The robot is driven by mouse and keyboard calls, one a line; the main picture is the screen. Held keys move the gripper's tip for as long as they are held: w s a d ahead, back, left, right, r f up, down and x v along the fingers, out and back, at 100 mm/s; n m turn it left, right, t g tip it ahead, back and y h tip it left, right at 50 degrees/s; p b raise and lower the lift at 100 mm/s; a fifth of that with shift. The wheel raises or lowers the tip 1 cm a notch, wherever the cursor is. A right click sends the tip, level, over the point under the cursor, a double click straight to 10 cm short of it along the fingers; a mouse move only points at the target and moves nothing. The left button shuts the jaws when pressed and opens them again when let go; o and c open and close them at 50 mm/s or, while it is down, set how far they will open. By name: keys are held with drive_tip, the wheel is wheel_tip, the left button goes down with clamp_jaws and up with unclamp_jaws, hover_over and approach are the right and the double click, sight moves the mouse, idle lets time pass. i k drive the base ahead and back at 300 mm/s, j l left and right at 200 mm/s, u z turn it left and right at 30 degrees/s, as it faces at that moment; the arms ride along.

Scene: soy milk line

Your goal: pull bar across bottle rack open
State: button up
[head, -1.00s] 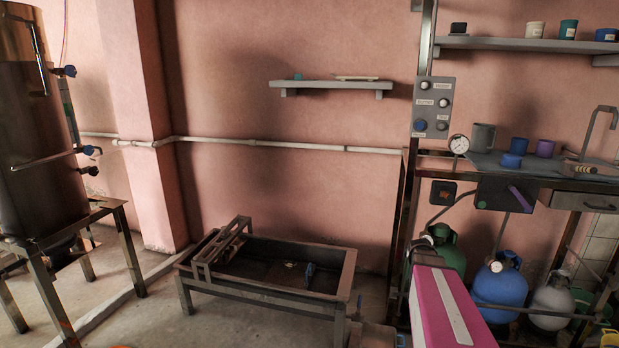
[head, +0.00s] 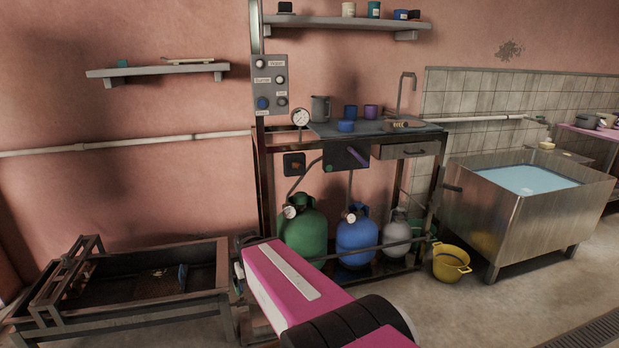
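A thin metal bar (head: 385,249) runs across the front of the bottle rack (head: 262,175), low under the worktop, in front of the gas bottles. Behind it stand a green bottle (head: 303,228), a blue bottle (head: 356,236) and a grey bottle (head: 396,227). The bar looks to be across the bottles; its left end is low near the green bottle and my arm.
A dark metal trough (head: 130,320) on legs stands at the left. A yellow bucket (head: 451,263) stands on the floor right of the rack. A steel tank (head: 520,220) with bluish liquid is farther right. The floor at front right is clear.

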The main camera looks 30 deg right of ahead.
sight(427, 238)
drive_tip(key=z, duration=1.3)
drive_tip(key=i+j+u, duration=0.1)
drive_tip(key=j+u, duration=0.2)
drive_tip(key=j, duration=0.25)
